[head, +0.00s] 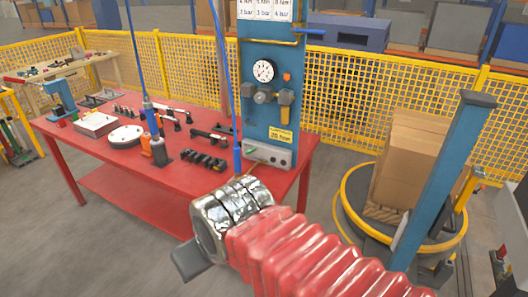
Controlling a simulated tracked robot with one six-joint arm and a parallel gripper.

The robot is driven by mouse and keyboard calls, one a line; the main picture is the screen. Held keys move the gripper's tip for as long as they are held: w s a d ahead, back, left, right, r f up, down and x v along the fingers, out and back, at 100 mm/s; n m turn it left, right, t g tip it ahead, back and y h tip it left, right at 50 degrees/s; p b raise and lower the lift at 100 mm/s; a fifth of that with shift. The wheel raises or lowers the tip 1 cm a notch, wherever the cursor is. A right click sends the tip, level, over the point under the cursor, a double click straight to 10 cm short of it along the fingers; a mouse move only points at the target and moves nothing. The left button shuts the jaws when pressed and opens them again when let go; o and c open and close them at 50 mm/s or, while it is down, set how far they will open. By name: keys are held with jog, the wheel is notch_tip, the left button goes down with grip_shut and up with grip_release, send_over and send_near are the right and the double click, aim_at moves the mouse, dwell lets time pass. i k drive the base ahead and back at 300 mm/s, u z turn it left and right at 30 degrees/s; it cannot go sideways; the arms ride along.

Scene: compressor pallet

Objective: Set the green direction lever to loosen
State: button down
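I cannot make out a green direction lever in the head view. A blue hanging tool (152,118) hangs over the red table (85,150) on a blue hose, above a small orange and black stand (158,150). A second blue hose hangs in front of the blue panel post (268,50), which carries a round gauge (264,71) and fittings. My gripper (188,260) shows only as a grey piece beyond my metal wrist, in front of the table's near right edge and apart from the tool. Its fingers are mostly hidden, so its opening cannot be told.
The table holds a metal box (97,125), a round white disc (126,135) and several dark parts (204,160). A carton (412,150) stands on a round yellow-rimmed platform (350,205) at right. Yellow mesh fencing (345,85) closes the back. Floor at front left is clear.

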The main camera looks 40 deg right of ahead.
aim_at(245, 153)
jog(key=u, duration=0.05)
jog(key=i, duration=1)
jog(key=z, duration=0.05)
